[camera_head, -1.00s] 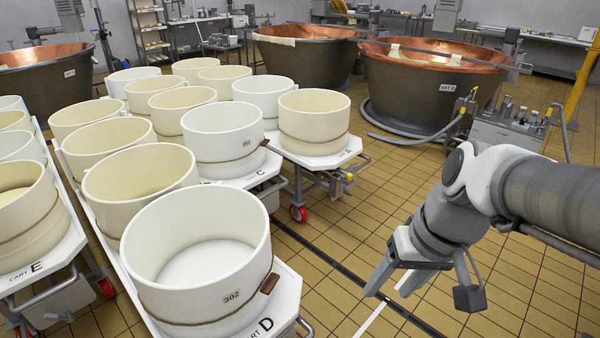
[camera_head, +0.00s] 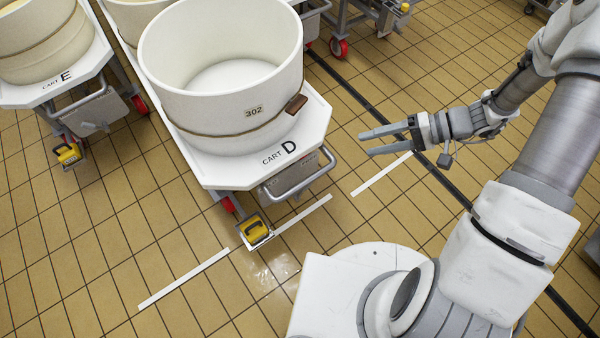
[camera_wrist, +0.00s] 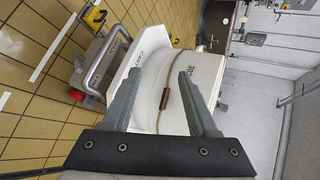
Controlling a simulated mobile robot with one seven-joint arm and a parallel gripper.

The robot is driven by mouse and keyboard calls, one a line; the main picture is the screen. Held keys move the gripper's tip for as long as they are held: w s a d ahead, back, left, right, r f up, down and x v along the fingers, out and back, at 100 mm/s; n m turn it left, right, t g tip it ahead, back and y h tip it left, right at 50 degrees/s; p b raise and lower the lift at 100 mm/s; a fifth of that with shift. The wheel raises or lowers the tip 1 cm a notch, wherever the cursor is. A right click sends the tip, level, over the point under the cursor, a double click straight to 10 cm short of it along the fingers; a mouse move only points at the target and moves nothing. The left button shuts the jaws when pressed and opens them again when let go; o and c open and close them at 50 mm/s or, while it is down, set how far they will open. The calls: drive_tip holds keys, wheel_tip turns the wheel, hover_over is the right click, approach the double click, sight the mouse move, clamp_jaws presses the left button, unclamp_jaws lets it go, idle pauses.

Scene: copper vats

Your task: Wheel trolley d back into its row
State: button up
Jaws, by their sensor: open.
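Trolley D (camera_head: 216,172) has a white top lettered "CART D" and carries a cream tub (camera_head: 210,105) labelled 302. Its grey push handle (camera_head: 300,184) is at the front right; a yellow pedal (camera_head: 255,228) sits low at its front, by the white floor line (camera_head: 185,278). Trolley D stands further forward than cart E. My gripper (camera_head: 366,143) is open and empty, pointing left, to the right of the trolley and apart from it. In the wrist view, the handle (camera_wrist: 92,72) lies left of my open fingers (camera_wrist: 158,73), with the tub beyond them.
Cart E (camera_head: 70,85) stands to the left, with its own yellow pedal (camera_head: 67,153) set back from the line. More carts stand behind. A dark floor channel (camera_head: 385,125) runs along the right. The tiled floor in front of the trolleys is clear, apart from my base.

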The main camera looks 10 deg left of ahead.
drive_tip(key=s+a+f+m+t+y+b, duration=0.1)
drive_tip(key=s+f+m+t+y+b, duration=0.2)
drive_tip(key=f, duration=1.1)
drive_tip(key=a+f+m+t+b, duration=0.15)
drive_tip(key=f+t, duration=0.25)
drive_tip(key=f, duration=1)
drive_tip(key=b+x, duration=0.4)
drive_tip(key=x, duration=1.2)
drive_tip(key=shift+w+a+r+m, duration=0.2)
drive_tip(key=shift+a+m, duration=0.15)
clamp_jaws()
